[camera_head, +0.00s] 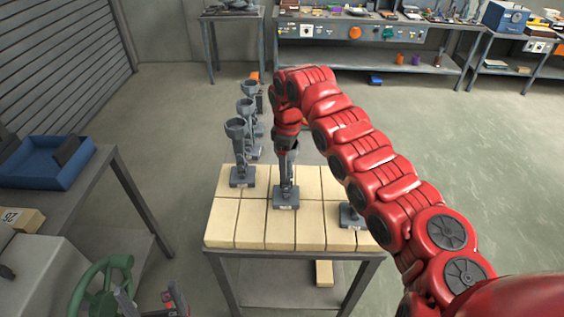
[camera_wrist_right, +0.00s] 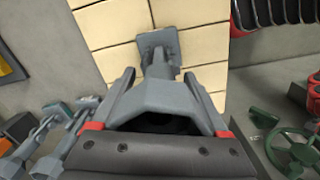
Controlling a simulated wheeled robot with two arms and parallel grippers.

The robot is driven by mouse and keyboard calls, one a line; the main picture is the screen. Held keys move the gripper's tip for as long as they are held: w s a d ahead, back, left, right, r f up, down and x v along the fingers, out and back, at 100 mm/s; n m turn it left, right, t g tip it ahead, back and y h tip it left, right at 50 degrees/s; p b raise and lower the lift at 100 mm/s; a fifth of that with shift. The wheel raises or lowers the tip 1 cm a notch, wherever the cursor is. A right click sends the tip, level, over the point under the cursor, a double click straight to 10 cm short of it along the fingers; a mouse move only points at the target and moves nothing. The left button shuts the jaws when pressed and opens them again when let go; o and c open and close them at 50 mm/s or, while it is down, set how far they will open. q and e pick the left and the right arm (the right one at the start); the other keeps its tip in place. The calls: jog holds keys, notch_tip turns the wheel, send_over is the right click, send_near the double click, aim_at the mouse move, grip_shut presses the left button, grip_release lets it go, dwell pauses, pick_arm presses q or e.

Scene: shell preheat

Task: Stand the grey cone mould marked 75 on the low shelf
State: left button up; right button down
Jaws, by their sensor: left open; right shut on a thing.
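My right gripper (camera_head: 287,142) points down and is shut on a grey cone mould (camera_head: 284,180). In the right wrist view the fingers (camera_wrist_right: 160,105) clasp its cup, and its square base (camera_wrist_right: 157,40) is over the tan slabs. I cannot tell whether the base touches them. Its small label is too small to read. Another grey mould (camera_head: 241,172) stands upright to its left, with more behind. A grey base (camera_head: 350,216) shows at the right, the rest hidden by my right arm. My left gripper (camera_head: 150,302) is open and empty at the bottom left.
The low slab-topped table (camera_head: 240,236) has a lower shelf (camera_head: 285,285) with a tan block (camera_head: 324,273) on it. A blue tray (camera_head: 45,165) sits on the left bench, near a green handwheel (camera_head: 100,285). The front slabs are mostly clear.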

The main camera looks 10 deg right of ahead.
jog(key=shift+w+a, duration=0.15)
jog(key=shift+a, duration=0.1)
jog(key=shift+d+f, duration=0.15)
jog(key=shift+c, duration=1)
grip_release()
jog(key=shift+d, duration=0.2)
jog(key=shift+o, duration=1)
jog(key=shift+a, duration=0.15)
